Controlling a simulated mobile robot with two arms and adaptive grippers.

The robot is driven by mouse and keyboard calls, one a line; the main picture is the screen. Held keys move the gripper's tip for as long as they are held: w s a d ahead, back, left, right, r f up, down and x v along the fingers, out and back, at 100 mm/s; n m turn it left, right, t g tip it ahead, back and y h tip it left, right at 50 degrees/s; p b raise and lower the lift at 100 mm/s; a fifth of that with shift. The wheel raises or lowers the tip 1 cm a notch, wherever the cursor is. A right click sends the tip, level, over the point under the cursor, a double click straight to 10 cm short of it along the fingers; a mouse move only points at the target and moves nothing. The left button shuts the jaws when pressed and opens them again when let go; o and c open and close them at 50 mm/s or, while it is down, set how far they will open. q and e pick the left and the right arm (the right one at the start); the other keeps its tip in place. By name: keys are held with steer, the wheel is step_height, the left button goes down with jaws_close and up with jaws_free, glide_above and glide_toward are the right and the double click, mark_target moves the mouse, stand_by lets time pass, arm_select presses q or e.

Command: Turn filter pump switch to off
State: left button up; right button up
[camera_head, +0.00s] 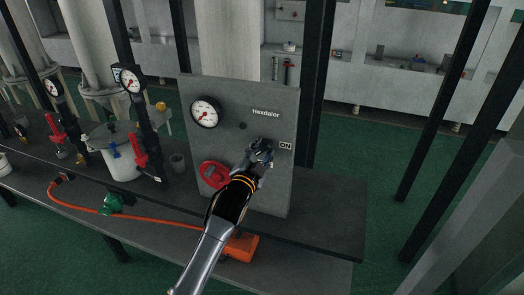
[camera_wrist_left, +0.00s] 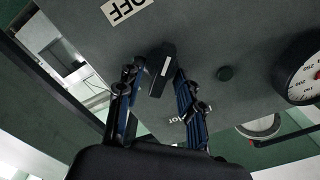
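The filter pump switch is a black knob with a white mark (camera_wrist_left: 165,68) on a grey upright panel (camera_head: 240,100). In the left wrist view it stands between my left gripper's two fingers (camera_wrist_left: 157,88). The fingers are apart; the right one is close to the knob and a gap shows on the left. I cannot tell whether they touch it. An OFF label (camera_wrist_left: 124,9) shows above the knob there. In the head view my left gripper (camera_head: 262,152) covers the knob, beside the ON label (camera_head: 286,146). My right gripper is not in view.
A round gauge (camera_head: 206,112) and a red round part (camera_head: 214,175) are on the panel's left side. Pipes with red-handled valves (camera_head: 139,148) and a white bucket (camera_head: 122,162) stand left. An orange hose (camera_head: 140,217) runs along the lower bench.

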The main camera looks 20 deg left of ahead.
arm_select(q)
jaws_close()
steer(key=shift+n, duration=0.4)
steer(key=n+p, duration=0.1)
steer(key=n, duration=0.2)
steer(key=shift+r+p, duration=0.15)
steer(key=shift+p, duration=0.2)
steer(key=shift+a+n+p, duration=0.15)
steer(key=shift+n+p, duration=0.6)
steer(key=shift+n, duration=1.75)
